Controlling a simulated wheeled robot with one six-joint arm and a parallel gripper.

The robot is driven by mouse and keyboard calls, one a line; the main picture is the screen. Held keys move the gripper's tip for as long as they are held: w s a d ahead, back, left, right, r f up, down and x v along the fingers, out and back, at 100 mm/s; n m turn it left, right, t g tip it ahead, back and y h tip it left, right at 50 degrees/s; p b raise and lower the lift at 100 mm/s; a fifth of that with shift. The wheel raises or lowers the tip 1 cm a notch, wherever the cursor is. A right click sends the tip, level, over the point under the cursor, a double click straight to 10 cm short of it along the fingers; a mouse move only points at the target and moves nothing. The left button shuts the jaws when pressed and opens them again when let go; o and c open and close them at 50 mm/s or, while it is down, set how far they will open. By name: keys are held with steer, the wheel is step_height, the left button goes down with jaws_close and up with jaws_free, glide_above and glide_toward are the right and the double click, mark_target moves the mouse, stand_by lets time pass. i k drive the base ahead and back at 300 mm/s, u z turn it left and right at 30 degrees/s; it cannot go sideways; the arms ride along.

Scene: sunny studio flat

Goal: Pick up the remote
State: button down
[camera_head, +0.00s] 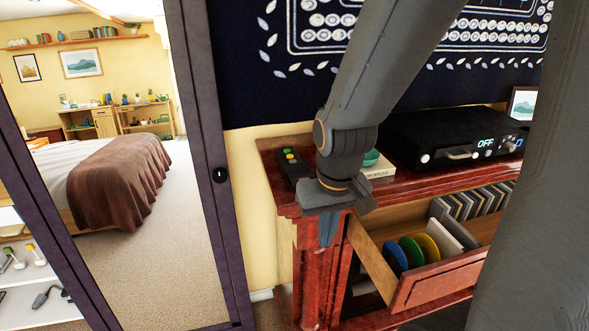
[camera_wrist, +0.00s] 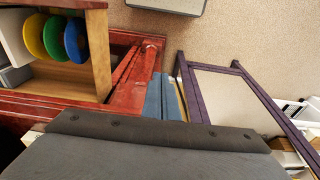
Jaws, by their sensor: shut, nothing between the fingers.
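The remote (camera_head: 293,166) is black with green, yellow and red buttons. It lies on the left end of the red wooden cabinet top (camera_head: 275,148) in the head view, and I do not see it in the wrist view. My gripper (camera_head: 328,232) points down beside the cabinet's front left corner, to the right of and nearer than the remote. Its blue-grey fingers (camera_wrist: 166,98) are together with nothing between them. The wrist hides part of the cabinet top behind it.
An open drawer (camera_head: 440,285) holding coloured discs juts out right of my gripper. A white book (camera_head: 380,170) with a teal item and a black player (camera_head: 450,138) stand right of the remote. A purple frame (camera_head: 212,150) rises at left, with a bed reflected or seen through it.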

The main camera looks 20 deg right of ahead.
mark_target(283, 161)
steer(key=z, duration=1.8)
steer(key=k, duration=0.9)
steer(key=u, duration=1.05)
steer(key=i, duration=1)
